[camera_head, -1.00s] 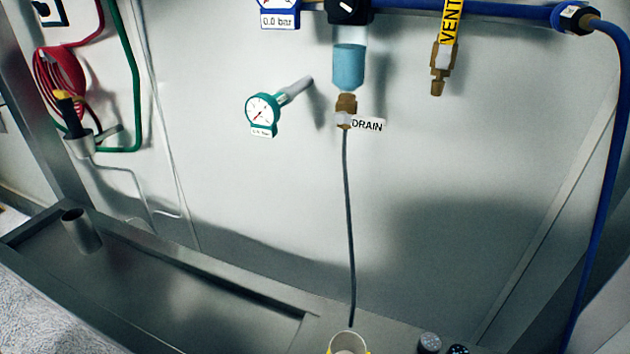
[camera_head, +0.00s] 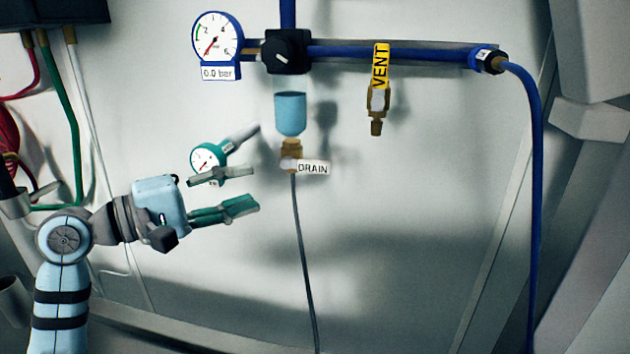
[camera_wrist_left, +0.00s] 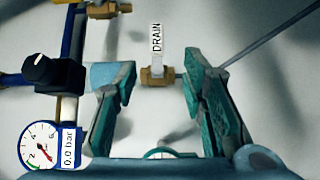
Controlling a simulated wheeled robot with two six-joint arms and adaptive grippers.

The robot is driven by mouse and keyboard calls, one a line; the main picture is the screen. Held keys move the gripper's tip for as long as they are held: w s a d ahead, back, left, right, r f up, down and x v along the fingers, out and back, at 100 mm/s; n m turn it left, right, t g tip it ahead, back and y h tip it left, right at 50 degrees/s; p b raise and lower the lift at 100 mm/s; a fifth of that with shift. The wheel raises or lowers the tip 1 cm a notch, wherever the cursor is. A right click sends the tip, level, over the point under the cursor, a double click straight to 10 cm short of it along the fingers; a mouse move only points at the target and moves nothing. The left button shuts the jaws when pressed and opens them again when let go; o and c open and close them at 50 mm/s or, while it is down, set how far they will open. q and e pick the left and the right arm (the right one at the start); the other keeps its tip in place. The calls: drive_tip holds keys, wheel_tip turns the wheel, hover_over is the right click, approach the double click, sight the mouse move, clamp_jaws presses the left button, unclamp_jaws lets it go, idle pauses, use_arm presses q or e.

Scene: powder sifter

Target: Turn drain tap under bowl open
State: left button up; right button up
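The drain tap (camera_head: 290,157) is a brass fitting under the blue-filled bowl (camera_head: 291,114), with a white DRAIN tag (camera_head: 313,167) reaching to the right. A thin grey tube hangs below it. My left gripper (camera_head: 250,188) is open and empty, a little left of and below the tap in the head view. In the left wrist view the tap (camera_wrist_left: 157,78) shows between the two open fingers (camera_wrist_left: 160,85), beyond their tips, with the tag (camera_wrist_left: 156,45) standing up in the picture. No contact shows. My right gripper is not in view.
A small green-rimmed gauge (camera_head: 207,158) on a stem sits partly behind my left fingers. Above are a larger gauge (camera_head: 217,40) reading 0.0 bar, a black knob (camera_head: 287,52) and a blue pipe. A brass vent valve (camera_head: 377,100) hangs to the right. The wall below is clear.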

sight(311, 169)
use_arm(q)
drive_tip(key=x, duration=1.4)
drive_tip(key=shift+d+r+p, duration=0.2)
drive_tip(key=shift+p, duration=0.15)
drive_tip(key=shift+c, duration=0.4)
clamp_jaws()
